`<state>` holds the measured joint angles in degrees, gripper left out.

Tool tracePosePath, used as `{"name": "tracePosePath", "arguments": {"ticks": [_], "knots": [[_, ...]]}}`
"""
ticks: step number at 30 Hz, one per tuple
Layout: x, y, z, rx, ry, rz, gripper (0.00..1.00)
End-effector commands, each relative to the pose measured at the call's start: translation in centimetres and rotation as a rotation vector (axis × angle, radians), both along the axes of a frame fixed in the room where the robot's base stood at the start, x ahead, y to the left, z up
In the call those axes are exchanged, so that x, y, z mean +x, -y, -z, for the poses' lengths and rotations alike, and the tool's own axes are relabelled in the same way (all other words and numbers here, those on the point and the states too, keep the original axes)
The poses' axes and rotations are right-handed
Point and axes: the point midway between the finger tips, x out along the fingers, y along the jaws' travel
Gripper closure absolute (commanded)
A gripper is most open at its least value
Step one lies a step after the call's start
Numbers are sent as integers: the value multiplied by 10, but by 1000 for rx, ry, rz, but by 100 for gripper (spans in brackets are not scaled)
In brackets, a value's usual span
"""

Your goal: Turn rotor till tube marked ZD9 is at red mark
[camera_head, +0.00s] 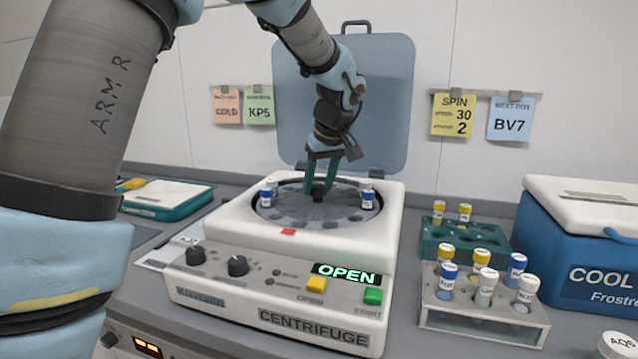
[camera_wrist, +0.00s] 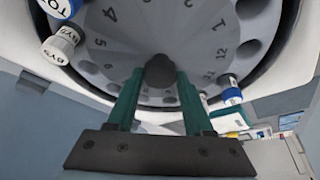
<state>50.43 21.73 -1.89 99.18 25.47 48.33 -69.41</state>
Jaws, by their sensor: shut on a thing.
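The grey rotor (camera_head: 300,212) sits in the open centrifuge (camera_head: 240,230); it also shows in the wrist view (camera_wrist: 205,45), with numbered holes. My gripper (camera_head: 320,180) points down at the rotor's middle, shut on the dark central knob (camera_wrist: 160,70). The red mark (camera_head: 288,231) is on the front rim of the housing. Tubes stand at the rotor's left (camera_head: 267,195) and right (camera_head: 367,198). In the wrist view, a blue-capped tube (camera_wrist: 62,6) and a white-capped tube (camera_wrist: 60,45) are at left, and another tube (camera_wrist: 231,92) is at right. I cannot read ZD9 on any tube.
The lid (camera_head: 390,100) stands raised behind. The panel display (camera_head: 346,273) reads OPEN. A grey rack (camera_head: 470,325) and a green rack (camera_head: 440,248) with tubes stand at right, beside a blue cool box (camera_head: 590,270). A teal-edged device (camera_head: 170,200) is at left.

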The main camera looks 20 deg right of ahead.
Motion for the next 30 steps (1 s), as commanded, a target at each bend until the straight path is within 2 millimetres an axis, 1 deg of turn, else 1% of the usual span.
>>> {"name": "tracePosePath", "arguments": {"ticks": [1, 2, 20, 30], "knots": [[0, 0, 0, 1, 0, 0, 98], [0, 0, 0, 1, 0, 0, 100], [0, 0, 0, 1, 0, -5, 100], [0, 1, 1, 2, 0, -81, 100]]}}
